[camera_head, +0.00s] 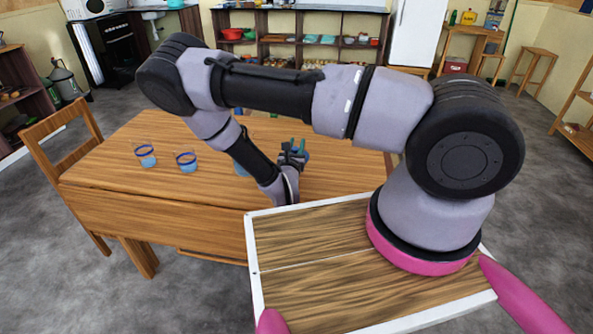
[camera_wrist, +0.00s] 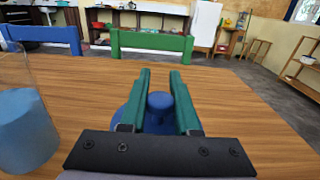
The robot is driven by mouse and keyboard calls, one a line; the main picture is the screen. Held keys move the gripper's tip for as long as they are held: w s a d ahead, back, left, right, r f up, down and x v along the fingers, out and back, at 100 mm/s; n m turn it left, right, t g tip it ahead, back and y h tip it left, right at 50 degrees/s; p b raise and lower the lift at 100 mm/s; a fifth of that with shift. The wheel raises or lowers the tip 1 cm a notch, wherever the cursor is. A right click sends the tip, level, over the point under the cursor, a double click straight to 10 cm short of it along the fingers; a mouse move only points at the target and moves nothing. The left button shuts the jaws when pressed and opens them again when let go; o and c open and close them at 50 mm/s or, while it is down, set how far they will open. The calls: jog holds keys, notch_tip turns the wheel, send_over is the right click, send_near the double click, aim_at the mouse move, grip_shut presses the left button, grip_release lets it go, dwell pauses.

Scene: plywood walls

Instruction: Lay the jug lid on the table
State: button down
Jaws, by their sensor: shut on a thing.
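The jug lid (camera_wrist: 159,104) is a blue disc with a round knob, seen between my fingers in the wrist view. My gripper (camera_wrist: 160,75) has green fingers shut on the lid's knob. It also shows in the head view (camera_head: 293,148), over the right part of the wooden table (camera_head: 120,204). The lid is over bare table top; I cannot tell whether it touches it. A clear jug with blue liquid (camera_wrist: 24,125) stands at the left edge of the wrist view, apart from the lid. In the head view my arm hides most of it.
Two cups with blue contents, one (camera_head: 145,156) left of the other (camera_head: 187,162), stand on the table's left part. A wooden chair (camera_head: 62,145) is at the left. A green chair back (camera_wrist: 152,43) and a blue one (camera_wrist: 42,34) rise beyond the table. Table top right of the lid is clear.

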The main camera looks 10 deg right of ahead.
notch_tip(320, 180, down, 8)
jog(key=shift+r, duration=0.25)
jog(key=shift+f, duration=0.1)
jog(key=c, duration=0.6)
grip_release()
jog(key=shift+c, duration=0.2)
